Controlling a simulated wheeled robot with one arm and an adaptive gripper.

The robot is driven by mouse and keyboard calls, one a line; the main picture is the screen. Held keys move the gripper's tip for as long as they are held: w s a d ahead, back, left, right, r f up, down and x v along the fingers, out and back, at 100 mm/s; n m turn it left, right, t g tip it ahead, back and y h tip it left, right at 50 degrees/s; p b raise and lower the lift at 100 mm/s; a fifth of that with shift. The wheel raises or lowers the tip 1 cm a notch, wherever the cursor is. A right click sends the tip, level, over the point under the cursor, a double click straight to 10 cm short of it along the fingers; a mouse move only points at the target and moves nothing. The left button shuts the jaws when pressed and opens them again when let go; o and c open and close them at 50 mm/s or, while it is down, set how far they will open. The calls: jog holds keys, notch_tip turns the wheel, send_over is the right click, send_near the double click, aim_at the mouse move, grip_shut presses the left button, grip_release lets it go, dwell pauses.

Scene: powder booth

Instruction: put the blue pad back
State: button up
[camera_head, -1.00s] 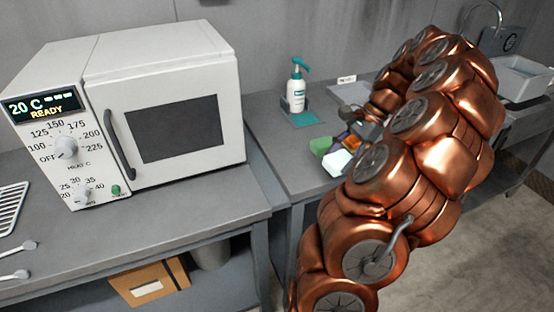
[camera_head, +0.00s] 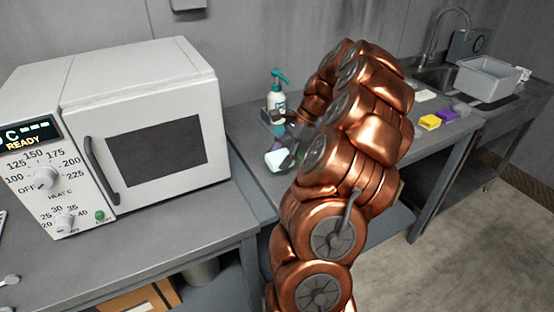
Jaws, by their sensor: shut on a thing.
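My gripper (camera_head: 291,143) is partly hidden by my copper arm, above the left part of the far bench. A pale, bluish-white pad (camera_head: 276,159) with a teal edge shows at its lower left. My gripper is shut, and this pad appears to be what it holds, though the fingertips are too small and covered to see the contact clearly. I cannot tell whether the pad touches the bench.
A white spray bottle (camera_head: 277,98) with a teal head stands behind my gripper. Yellow (camera_head: 430,122) and purple (camera_head: 447,117) pads lie to the right, near a white basin (camera_head: 487,78) and sink. A white oven (camera_head: 140,125) stands at left. Bench between arm and oven is narrow.

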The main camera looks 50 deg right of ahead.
aim_at(277, 163)
jog(key=shift+w+a, duration=0.1)
jog(key=shift+w, duration=0.55)
jog(key=shift+f+p, duration=0.65)
jog(key=shift+f, duration=1.15)
jog(key=shift+f, duration=0.1)
jog(key=o, duration=1.1)
jog(key=shift+o, duration=0.2)
jog(key=b+v, duration=0.2)
jog(key=v, duration=1)
jog(key=shift+b, duration=0.4)
